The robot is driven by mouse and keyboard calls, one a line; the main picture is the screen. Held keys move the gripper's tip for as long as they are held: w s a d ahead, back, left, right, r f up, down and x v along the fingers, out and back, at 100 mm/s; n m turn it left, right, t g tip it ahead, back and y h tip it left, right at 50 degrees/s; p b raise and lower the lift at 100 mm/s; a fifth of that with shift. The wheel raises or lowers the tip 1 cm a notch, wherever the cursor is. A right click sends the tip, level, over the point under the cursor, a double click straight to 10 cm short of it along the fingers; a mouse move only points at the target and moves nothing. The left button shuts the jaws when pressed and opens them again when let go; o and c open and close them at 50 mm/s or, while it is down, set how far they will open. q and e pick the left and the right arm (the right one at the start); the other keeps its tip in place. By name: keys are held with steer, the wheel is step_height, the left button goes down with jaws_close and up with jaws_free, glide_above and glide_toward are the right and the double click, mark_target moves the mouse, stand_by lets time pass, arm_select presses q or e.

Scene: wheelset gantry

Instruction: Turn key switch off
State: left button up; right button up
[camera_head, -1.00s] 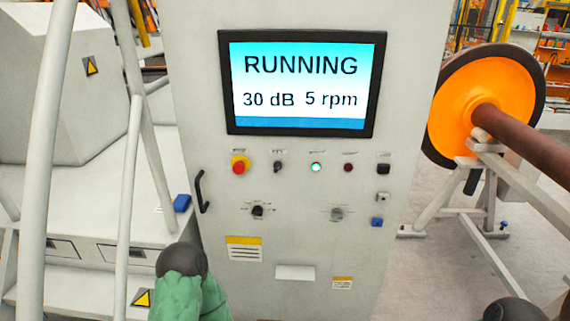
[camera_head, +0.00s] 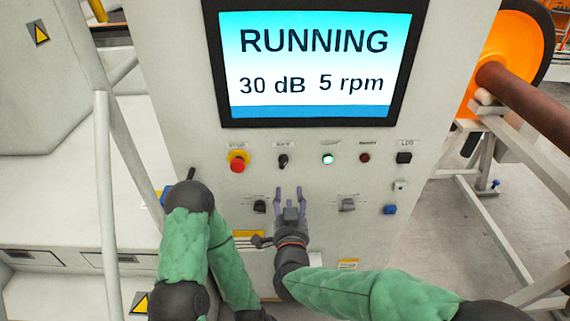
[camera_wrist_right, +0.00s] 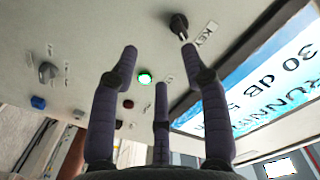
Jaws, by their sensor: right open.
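The key switch (camera_head: 283,160) is a small black knob on the grey panel, between the red emergency stop and the lit green lamp. In the right wrist view the key switch (camera_wrist_right: 179,25) is beside a "KEY" label, beyond the fingertips and apart from them. My right gripper (camera_head: 289,190) is open and empty in front of the panel, just below the key switch. Its three spread fingers also show in the wrist view (camera_wrist_right: 159,58). The screen (camera_head: 313,65) reads RUNNING, 30 dB, 5 rpm. My left arm is bent at the lower left; its gripper does not show.
The emergency stop (camera_head: 237,161), green lamp (camera_head: 327,158) and dark red button (camera_head: 364,157) share the key switch's row. A black knob (camera_head: 260,206) and a grey knob (camera_head: 347,204) sit lower. An orange wheel (camera_head: 497,42) on a stand is at the right.

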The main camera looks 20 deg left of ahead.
mark_target(283, 162)
steer(key=a+r+b+x, duration=0.1)
steer(key=r+x, duration=0.1)
steer(key=x, duration=0.8)
steer(key=shift+b, duration=0.35)
steer(key=shift+w+r, duration=0.1)
jaws_close()
